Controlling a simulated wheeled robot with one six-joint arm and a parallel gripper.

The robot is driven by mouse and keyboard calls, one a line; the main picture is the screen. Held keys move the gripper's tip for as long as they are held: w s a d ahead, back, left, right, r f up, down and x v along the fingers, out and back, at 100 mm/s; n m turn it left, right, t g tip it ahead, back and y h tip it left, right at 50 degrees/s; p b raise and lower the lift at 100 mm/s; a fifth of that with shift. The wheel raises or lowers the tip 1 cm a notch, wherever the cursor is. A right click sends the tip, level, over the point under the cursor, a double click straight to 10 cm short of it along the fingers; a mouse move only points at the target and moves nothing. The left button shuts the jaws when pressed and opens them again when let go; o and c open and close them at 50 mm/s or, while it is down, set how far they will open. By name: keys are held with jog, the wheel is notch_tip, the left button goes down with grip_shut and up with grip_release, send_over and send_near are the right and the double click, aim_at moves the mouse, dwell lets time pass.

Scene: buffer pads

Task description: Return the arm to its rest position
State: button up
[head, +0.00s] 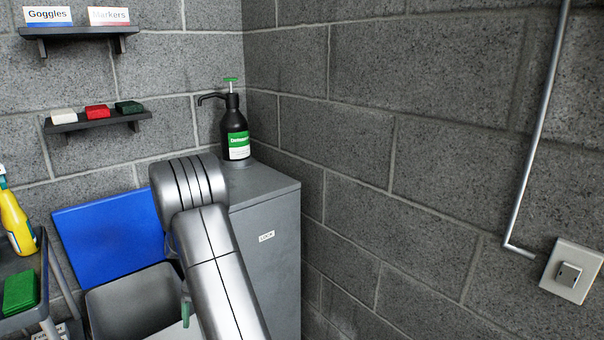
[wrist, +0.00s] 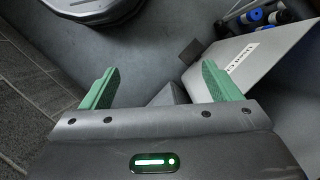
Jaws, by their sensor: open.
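My gripper (wrist: 157,88) shows in the wrist view with two green fingers spread wide apart and nothing between them. It points down towards the grey floor. In the head view my silver arm reaches up the lower middle and bends in front of the grey cabinet. Only a small green piece of my gripper (head: 186,312) shows there, low beside the arm. The rest of it is hidden.
A grey cabinet (head: 273,268) with a black pump bottle (head: 234,130) on top stands in the corner behind my arm. A blue panel (head: 105,240) is at left. A yellow bottle (head: 15,222) and green pad (head: 20,291) sit at far left.

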jog(key=w+d+r+p, duration=0.1)
jog(key=w+d+r, duration=0.2)
jog(key=d, duration=0.7)
jog(key=w+d+r+p, duration=0.2)
jog(key=w+d+r, duration=0.1)
jog(key=d, duration=0.8)
jog(key=shift+d+n+p, duration=0.3)
jog(key=shift+w, duration=0.1)
